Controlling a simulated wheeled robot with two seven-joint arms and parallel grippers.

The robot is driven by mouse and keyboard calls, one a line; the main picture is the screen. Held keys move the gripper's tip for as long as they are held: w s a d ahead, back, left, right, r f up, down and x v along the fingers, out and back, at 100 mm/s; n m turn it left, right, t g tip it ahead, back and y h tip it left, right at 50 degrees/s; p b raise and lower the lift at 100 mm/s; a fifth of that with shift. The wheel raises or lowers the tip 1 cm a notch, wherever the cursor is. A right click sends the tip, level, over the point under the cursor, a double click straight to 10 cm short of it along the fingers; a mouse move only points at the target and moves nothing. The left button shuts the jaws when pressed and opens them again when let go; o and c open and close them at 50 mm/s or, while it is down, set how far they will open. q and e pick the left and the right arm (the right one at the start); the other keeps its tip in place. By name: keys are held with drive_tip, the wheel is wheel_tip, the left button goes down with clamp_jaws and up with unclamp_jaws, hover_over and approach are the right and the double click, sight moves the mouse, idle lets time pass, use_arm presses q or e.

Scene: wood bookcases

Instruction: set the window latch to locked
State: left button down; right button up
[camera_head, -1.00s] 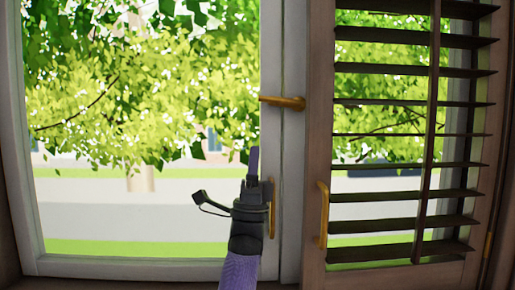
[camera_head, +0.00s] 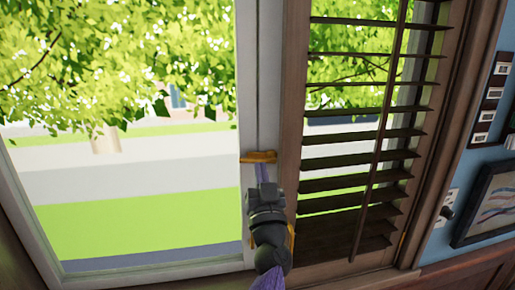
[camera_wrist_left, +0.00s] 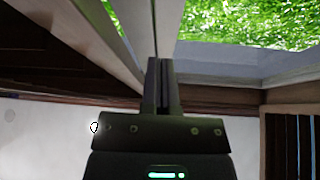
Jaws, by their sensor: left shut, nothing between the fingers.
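The window latch (camera_head: 258,156) is a gold handle on the white window frame's right upright, lying roughly level across it. My left gripper (camera_head: 262,172) comes up from below, and its shut purple-tipped fingers reach just under the latch. I cannot tell whether they touch it. The shut fingers also show in the left wrist view (camera_wrist_left: 160,85), with nothing between them; the latch is not visible there. My right gripper is in neither view.
The brown louvred shutter (camera_head: 365,150) stands to the right of the latch, with a gold pull (camera_head: 290,237) partly hidden behind my left gripper. A framed picture (camera_head: 490,205) hangs on the blue wall farther right. The window pane (camera_head: 130,180) fills the left.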

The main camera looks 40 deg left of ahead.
sight(252, 160)
use_arm(q)
drive_tip(key=w+a, duration=0.2)
drive_tip(key=a, duration=0.1)
drive_tip(key=w+a, duration=0.2)
drive_tip(key=shift+a+f+b, duration=0.2)
drive_tip(key=shift+b, duration=0.2)
drive_tip(key=shift+a+f+n+g+y+b, duration=0.1)
drive_tip(key=shift+f+n+g+y+b, duration=0.4)
drive_tip(key=shift+f+n, duration=0.35)
drive_tip(key=shift+s+r+n+g, duration=0.1)
drive_tip(key=shift+n+g, duration=0.2)
drive_tip(key=shift+n, duration=0.25)
